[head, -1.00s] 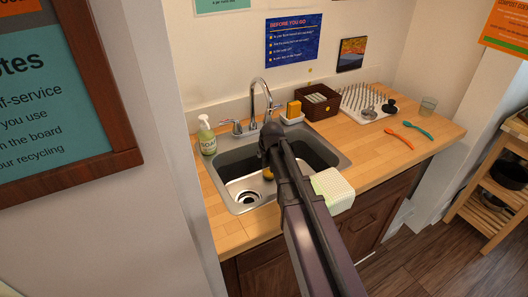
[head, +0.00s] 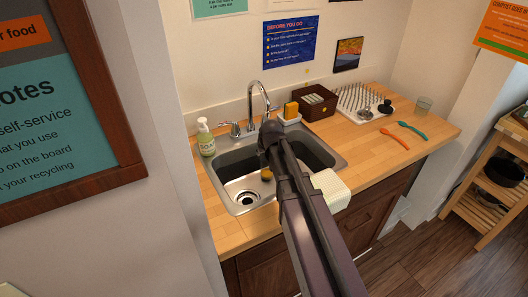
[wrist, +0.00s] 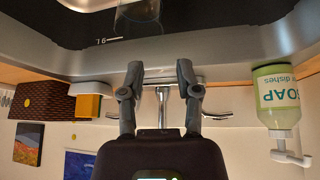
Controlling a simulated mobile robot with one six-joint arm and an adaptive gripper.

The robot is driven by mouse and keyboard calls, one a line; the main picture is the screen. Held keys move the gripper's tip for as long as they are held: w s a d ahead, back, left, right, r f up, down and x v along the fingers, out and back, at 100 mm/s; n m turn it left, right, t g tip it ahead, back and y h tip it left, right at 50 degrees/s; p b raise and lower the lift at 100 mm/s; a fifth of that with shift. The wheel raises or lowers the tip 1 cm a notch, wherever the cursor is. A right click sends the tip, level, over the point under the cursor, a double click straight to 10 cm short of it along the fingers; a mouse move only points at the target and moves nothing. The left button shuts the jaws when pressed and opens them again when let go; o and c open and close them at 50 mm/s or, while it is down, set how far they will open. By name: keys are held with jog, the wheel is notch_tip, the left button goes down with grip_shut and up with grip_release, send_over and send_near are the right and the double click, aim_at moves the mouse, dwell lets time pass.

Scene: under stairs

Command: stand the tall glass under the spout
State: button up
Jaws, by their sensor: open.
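A clear glass (wrist: 139,17) shows in the wrist view at the sink, cut off by the top edge; I cannot tell how it stands. In the head view my arm hides that spot. Another clear glass (head: 424,105) stands upright on the counter's far right. The tap with its curved spout (head: 254,92) rises behind the sink, and it also shows in the wrist view (wrist: 162,108) between my fingers. My gripper (wrist: 159,69) is open with nothing between its tips, over the sink's back edge. In the head view my arm covers the gripper.
The steel sink (head: 227,172) has a yellow item (head: 267,174) in it. A soap bottle (head: 206,138) stands left of the tap. A sponge holder (head: 290,113), brown box (head: 316,101) and drying rack (head: 362,105) stand to the right. A cloth (head: 331,190) hangs over the front edge.

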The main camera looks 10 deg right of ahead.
jog(key=shift+s, duration=0.1)
jog(key=s+f+g, duration=0.1)
jog(key=s+g, duration=0.1)
jog(key=s, duration=0.5)
jog(key=s+d+m+g, duration=0.1)
jog(key=s+g, duration=0.1)
jog(key=s, duration=0.6)
jog(key=s+f+g, duration=0.1)
jog(key=s+g, duration=0.1)
jog(key=s, duration=0.6)
jog(key=shift+s+d+f, duration=0.15)
jog(key=shift+s+f, duration=0.05)
jog(key=shift+f, duration=0.1)
